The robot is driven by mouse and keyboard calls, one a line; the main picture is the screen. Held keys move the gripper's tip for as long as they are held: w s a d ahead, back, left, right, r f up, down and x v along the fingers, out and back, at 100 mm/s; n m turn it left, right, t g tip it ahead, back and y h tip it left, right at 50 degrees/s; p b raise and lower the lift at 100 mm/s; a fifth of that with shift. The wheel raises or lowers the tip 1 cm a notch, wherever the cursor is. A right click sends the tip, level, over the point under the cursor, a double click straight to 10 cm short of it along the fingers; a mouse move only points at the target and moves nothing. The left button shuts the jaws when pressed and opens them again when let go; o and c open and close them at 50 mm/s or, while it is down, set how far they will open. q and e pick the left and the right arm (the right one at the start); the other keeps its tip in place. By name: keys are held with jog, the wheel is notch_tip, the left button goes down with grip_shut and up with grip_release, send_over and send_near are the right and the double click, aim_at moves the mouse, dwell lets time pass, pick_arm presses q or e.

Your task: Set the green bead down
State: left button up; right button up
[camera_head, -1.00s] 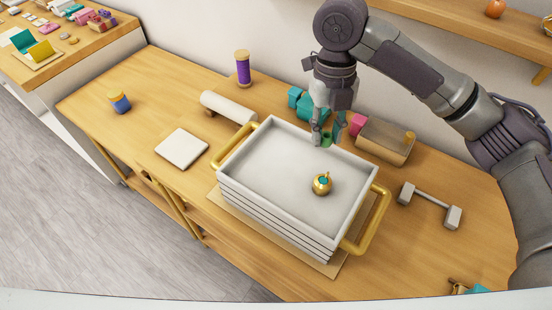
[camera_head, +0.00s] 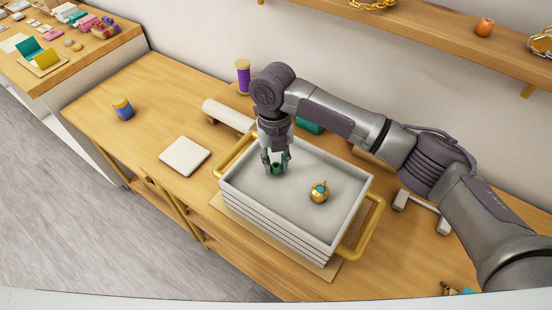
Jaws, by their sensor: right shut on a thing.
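My right gripper (camera_head: 276,165) points down over the far left part of the white tray (camera_head: 272,218). It is shut on the small green bead (camera_head: 277,169), which shows between its fingertips, low over the tray floor. I cannot tell whether the bead touches the floor. A round gold charm (camera_head: 319,192) with a teal top sits on the tray to the right of the gripper, apart from it. My left gripper is not in view.
The tray has gold handles, one at the right (camera_head: 367,228). A white square pad (camera_head: 185,156) lies left. A grey metal stand (camera_head: 424,210) is at the right. The tray's front is clear.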

jog(key=shift+f, duration=0.15)
jog(key=o, duration=0.8)
notch_tip(320, 180, up, 12)
jog(key=w+b, duration=0.1)
jog(key=b, duration=0.2)
jog(key=shift+w+a, duration=0.2)
jog(key=shift+w, duration=0.15)
